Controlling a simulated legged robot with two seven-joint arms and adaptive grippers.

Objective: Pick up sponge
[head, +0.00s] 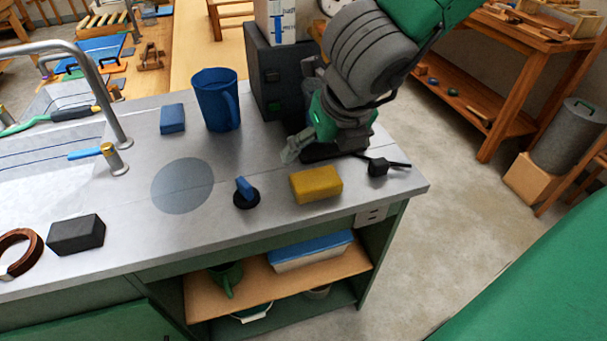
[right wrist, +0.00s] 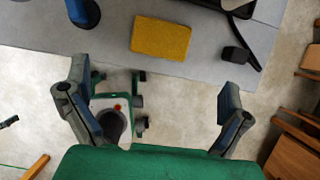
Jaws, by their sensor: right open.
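The yellow sponge (head: 316,184) lies flat on the grey metal counter (head: 120,235), close to its front edge at the right. It also shows in the right wrist view (right wrist: 160,38), near the top. My left gripper is in neither view.
A blue knob on a black base (head: 246,192) stands left of the sponge, and a black plug with a cord (head: 378,167) lies right. A blue mug (head: 217,99), a blue block (head: 172,118) and a black block (head: 76,234) are further off. Open shelves lie below.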

